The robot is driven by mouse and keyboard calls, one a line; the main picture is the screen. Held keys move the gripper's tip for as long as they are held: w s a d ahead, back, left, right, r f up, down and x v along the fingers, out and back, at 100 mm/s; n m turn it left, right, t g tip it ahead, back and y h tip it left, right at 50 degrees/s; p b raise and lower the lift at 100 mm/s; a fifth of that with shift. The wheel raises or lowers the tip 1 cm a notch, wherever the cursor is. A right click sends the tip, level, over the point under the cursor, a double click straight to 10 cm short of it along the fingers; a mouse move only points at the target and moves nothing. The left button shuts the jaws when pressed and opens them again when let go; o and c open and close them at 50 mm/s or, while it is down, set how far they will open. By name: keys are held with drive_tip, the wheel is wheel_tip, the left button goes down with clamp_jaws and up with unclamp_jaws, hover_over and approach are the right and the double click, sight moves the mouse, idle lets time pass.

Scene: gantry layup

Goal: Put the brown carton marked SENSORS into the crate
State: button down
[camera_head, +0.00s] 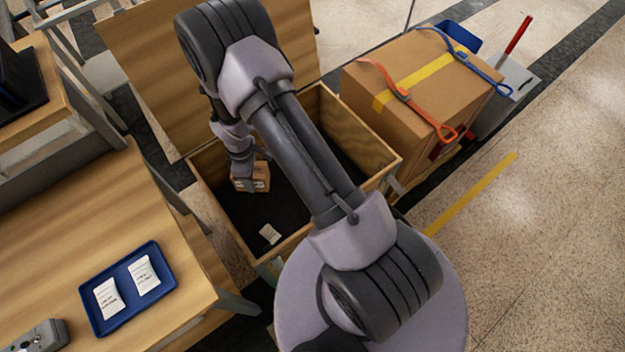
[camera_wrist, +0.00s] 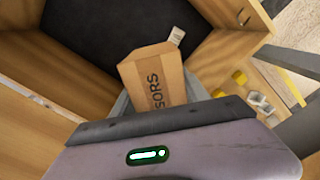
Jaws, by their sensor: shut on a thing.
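In the head view the carton (camera_head: 250,178) hangs at the end of my arm, within the outline of the open wooden crate (camera_head: 208,205). The crate has a dark floor, also in the wrist view (camera_wrist: 95,45). I cannot tell how high the carton is above that floor. My gripper (camera_head: 243,166) is partly hidden by the wrist in the head view.
A white paper (camera_head: 269,234) lies on the crate floor. The crate's lid (camera_head: 150,60) stands open behind. A large strapped carton (camera_head: 420,85) stands to the right. On the left, a wooden table (camera_head: 60,220) bears a blue tray (camera_head: 165,285) with two white packets.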

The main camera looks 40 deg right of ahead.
drive_tip(key=s+f+n+b, duration=0.1)
drive_tip(key=s+f+n, duration=0.25)
drive_tip(key=f, duration=0.55)
drive_tip(key=s+f+n, duration=0.3)
drive_tip(key=f+n, duration=0.2)
drive_tip(key=f, duration=0.4)
drive_tip(key=s+f+n+b, duration=0.1)
drive_tip(key=s+f+n, duration=0.25)
drive_tip(key=f, duration=0.55)
drive_tip(key=w+d+f+b, duration=0.1)
drive_tip(key=w+d+b, duration=0.1)
drive_tip(key=d, duration=0.2)
drive_tip(key=w+d+b, duration=0.1)
drive_tip(key=w+d, duration=0.1)
drive_tip(key=d, duration=0.3)
drive_tip(key=w+d+f+b, duration=0.1)
drive_tip(key=w+d+b, duration=0.1)
drive_tip(key=d, duration=0.3)
drive_tip(key=shift+w+d+f+b, duration=0.1)
drive_tip(key=shift+w+f+b, duration=0.1)
drive_tip(key=shift+f+b, duration=0.15)
wheel_tip(320, 180, down, 3)
drive_tip(key=shift+f+b, duration=0.2)
drive_tip(key=shift+b, duration=0.85)
drive_tip(key=shift+r, duration=0.2)
drive_tip(key=shift+f, duration=0.15)
drive_tip(key=c, duration=0.6)
unclamp_jaws()
